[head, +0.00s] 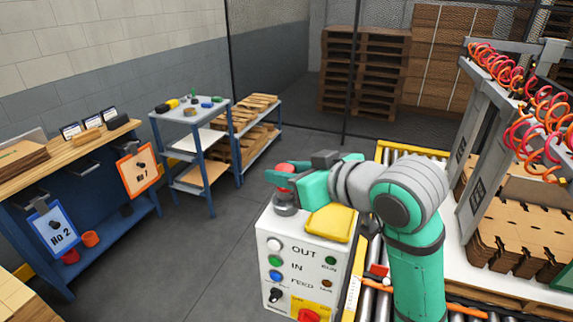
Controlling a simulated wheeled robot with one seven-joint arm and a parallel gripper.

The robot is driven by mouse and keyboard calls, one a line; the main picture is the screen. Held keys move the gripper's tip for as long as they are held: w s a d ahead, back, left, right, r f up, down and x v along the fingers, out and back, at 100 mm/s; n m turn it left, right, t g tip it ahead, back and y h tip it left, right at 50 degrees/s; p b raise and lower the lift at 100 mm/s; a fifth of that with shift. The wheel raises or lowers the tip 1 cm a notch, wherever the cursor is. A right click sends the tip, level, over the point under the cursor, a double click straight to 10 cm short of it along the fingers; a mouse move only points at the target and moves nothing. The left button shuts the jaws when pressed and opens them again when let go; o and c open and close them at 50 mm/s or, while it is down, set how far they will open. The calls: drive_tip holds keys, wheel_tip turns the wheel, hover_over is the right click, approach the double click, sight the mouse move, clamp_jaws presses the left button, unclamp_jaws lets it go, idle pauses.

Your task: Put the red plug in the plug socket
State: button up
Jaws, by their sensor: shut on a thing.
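My gripper (279,181) reaches left over the white control box (275,239) and is shut on the red plug (286,169). The plug's red top shows above the teal fingers; its middle is hidden by them. Directly below the fingers is a round grey piece (286,206) on the left part of the box top, which looks like the plug socket. The plug appears upright and lined up over it. I cannot tell whether the plug touches the socket or sits in it.
A yellow tray (330,224) lies on the box top, right of the grey piece. Buttons and a red knob (309,315) are on the box front. A roller conveyor (378,297) runs at the right.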

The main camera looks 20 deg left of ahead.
drive_tip(key=shift+f, duration=1.2)
idle(0.9)
drive_tip(key=shift+f, duration=0.15)
clamp_jaws()
drive_tip(key=shift+s+f, duration=0.1)
drive_tip(key=shift+f, duration=0.35)
drive_tip(key=o, duration=1.2)
unclamp_jaws()
drive_tip(key=shift+a, duration=0.1)
drive_tip(key=shift+c, duration=0.2)
drive_tip(key=shift+r, duration=0.1)
